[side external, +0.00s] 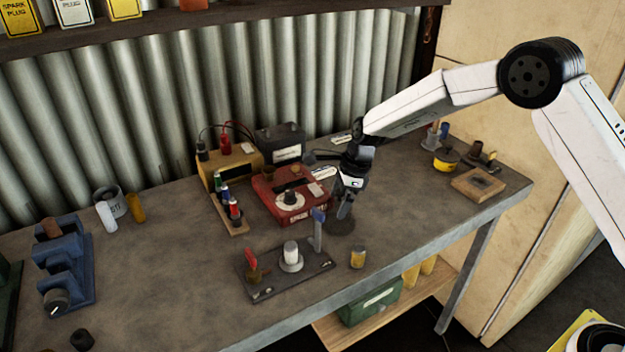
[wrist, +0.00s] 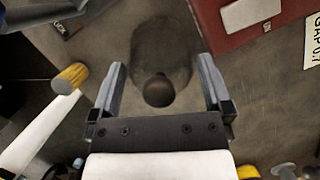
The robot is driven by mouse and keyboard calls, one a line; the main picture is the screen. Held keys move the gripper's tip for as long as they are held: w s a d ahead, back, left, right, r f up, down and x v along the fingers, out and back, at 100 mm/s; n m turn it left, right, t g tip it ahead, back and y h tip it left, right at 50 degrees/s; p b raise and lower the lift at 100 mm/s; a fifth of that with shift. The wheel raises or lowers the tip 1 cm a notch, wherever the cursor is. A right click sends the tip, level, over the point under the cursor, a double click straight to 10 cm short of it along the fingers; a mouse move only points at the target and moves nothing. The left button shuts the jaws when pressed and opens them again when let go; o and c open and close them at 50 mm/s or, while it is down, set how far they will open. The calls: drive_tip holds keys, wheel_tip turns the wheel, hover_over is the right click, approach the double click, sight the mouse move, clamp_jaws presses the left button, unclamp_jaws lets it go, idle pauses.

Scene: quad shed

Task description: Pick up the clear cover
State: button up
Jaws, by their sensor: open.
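The clear cover (wrist: 165,45) is a smoky, see-through round piece with a dark round knob (wrist: 159,91). In the side view the cover (side external: 341,226) stands on the bench right of the red box, partly hidden by my gripper. My gripper (side external: 345,208) points down over it. In the wrist view my gripper (wrist: 161,66) is open, with one finger on each side of the cover and the knob between them. I cannot tell whether the fingers touch the cover.
The red box (side external: 268,196) stands close left of the cover. A dark fixture plate (side external: 272,285) with a blue upright and a white cylinder lies nearer the front. A yellow cylinder (side external: 358,258) stands near the bench edge. A wooden block (side external: 478,186) is at the right.

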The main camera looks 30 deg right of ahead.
drive_tip(key=shift+f, duration=0.1)
idle(0.4)
drive_tip(key=c, duration=0.9)
drive_tip(key=shift+r, duration=1.65)
drive_tip(key=shift+s+d+r, duration=0.3)
drive_tip(key=shift+s+r, duration=1.35)
drive_tip(key=shift+s, duration=0.65)
drive_tip(key=shift+s+d+r, duration=0.3)
drive_tip(key=shift+s+r, duration=1.3)
drive_tip(key=shift+s, duration=0.75)
drive_tip(key=shift+s+d+r, duration=0.3)
drive_tip(key=shift+s+r, duration=1.35)
drive_tip(key=shift+s, duration=0.65)
